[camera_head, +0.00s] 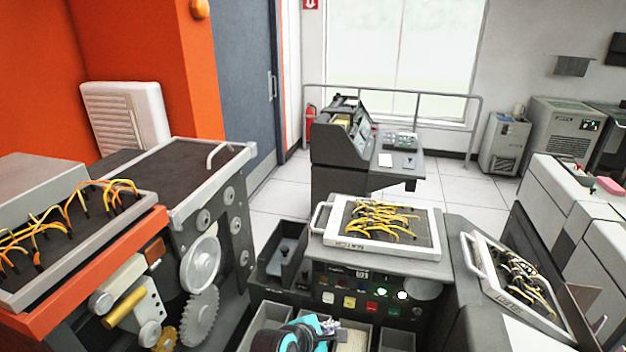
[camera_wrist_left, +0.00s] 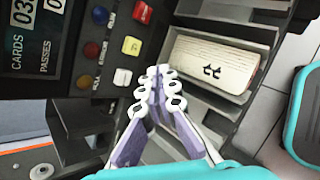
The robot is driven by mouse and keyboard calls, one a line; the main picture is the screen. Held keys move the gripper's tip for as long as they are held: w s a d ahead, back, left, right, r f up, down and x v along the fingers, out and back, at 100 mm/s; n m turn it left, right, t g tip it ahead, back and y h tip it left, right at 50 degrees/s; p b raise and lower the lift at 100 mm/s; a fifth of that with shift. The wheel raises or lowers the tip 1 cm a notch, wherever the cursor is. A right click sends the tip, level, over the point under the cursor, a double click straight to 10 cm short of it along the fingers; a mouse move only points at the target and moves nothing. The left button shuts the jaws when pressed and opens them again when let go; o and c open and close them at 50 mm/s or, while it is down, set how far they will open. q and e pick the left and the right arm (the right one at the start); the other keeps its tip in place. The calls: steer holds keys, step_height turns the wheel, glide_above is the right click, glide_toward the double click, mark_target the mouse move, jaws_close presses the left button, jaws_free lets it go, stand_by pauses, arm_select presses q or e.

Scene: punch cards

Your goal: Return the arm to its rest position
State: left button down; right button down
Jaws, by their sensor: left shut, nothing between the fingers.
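My left gripper (camera_head: 328,326) shows at the bottom of the head view, low over the open trays in front of the console. In the left wrist view its fingertips (camera_wrist_left: 162,85) meet with nothing between them. A stack of cards (camera_wrist_left: 212,65) with a dark mark on its edge lies in a tray just beyond the fingertips. The fingers look apart from the stack, though the exact gap is hard to tell. Part of my left arm (camera_head: 288,338) shows in dark and teal. My right gripper is in neither view.
The console (camera_head: 345,272) has lit buttons and carries a white-framed plugboard (camera_head: 345,245) with yellow wires. Its counter display (camera_wrist_left: 35,40) and buttons are close left of the fingers. A geared machine (camera_head: 200,265) stands left; another wired board (camera_head: 480,262) leans right. Tray walls surround the gripper.

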arm_select(q)
steer(key=s+a+r+m+y, duration=0.2)
steer(key=s+a+m+y, duration=0.1)
steer(key=s+a+m, duration=0.4)
steer(key=s+a+r+m+y, duration=0.2)
steer(key=s+a+m, duration=0.5)
steer(key=a+m, duration=0.6)
steer(key=a+y, duration=0.1)
steer(key=a, duration=0.2)
steer(key=shift+s+g, duration=0.2)
steer(key=shift+g, duration=0.2)
